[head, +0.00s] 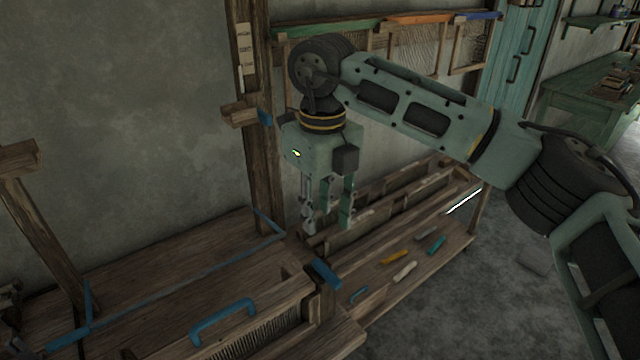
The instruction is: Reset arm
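My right arm comes in from the right side of the head view and bends down at the wrist. Its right gripper (328,222) points downward above the right end of the wooden loom (150,290), near the slatted bench. Its fingers are apart, with nothing seen between them. I cannot tell whether the fingertips touch the wood behind them. My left gripper does not show in this view.
A blue handle (223,318) sits on the loom's front beam. The low wooden bench (440,255) holds several small coloured tools, including a yellow one (394,257). A wooden post (258,110) stands behind the gripper. A green table (590,90) is at the back right.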

